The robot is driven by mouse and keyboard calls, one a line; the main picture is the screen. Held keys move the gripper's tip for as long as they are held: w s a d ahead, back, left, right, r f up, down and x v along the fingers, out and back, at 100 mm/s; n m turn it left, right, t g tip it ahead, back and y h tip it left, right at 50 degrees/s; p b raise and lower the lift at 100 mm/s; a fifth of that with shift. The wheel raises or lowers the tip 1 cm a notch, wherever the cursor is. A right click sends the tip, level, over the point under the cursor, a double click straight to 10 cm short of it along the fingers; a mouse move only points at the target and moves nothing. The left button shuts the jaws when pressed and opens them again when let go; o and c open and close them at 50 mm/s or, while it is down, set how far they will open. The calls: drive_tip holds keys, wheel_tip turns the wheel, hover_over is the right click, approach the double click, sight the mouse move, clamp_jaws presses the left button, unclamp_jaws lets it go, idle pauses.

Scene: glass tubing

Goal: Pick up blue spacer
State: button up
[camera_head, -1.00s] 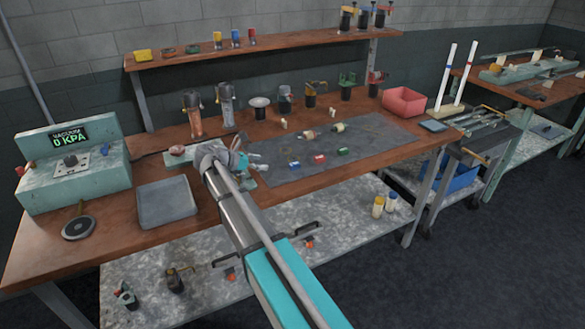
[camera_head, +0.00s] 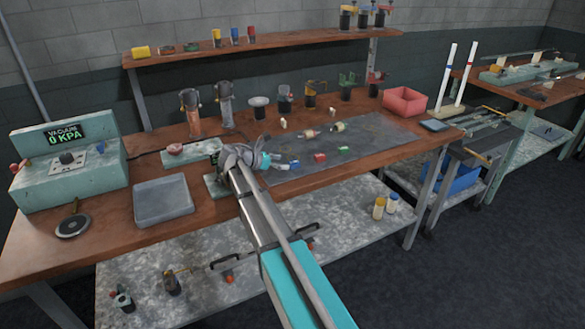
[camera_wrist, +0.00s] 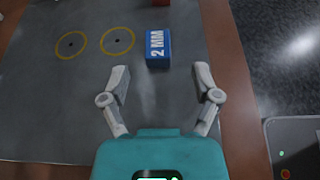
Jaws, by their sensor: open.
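The blue spacer (camera_wrist: 158,50), a small block with a white "2 MM" label, lies on the grey mat (camera_wrist: 60,110) in the wrist view. It sits just beyond my open fingertips (camera_wrist: 161,76), roughly centred between them, with nothing held. In the head view the blue spacer (camera_head: 294,165) shows at the mat's near-left part, just right of my gripper (camera_head: 280,164). The gap in height between fingers and mat is hard to judge.
A red block (camera_head: 319,157) and a green block (camera_head: 343,149) lie right of the blue spacer on the mat. Two yellow rings (camera_wrist: 117,40) mark the mat. A grey tray (camera_head: 163,203) stands left. A pink bin (camera_head: 404,103) stands at the back right.

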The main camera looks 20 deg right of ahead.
sight(294, 162)
drive_tip(key=shift+d, duration=0.1)
drive_tip(key=shift+b+x, duration=0.9)
drive_tip(key=shift+x, duration=1.65)
drive_tip(key=shift+w+r, duration=0.1)
drive_tip(key=shift+w, duration=0.1)
clamp_jaws()
drive_tip(key=shift+r, duration=0.1)
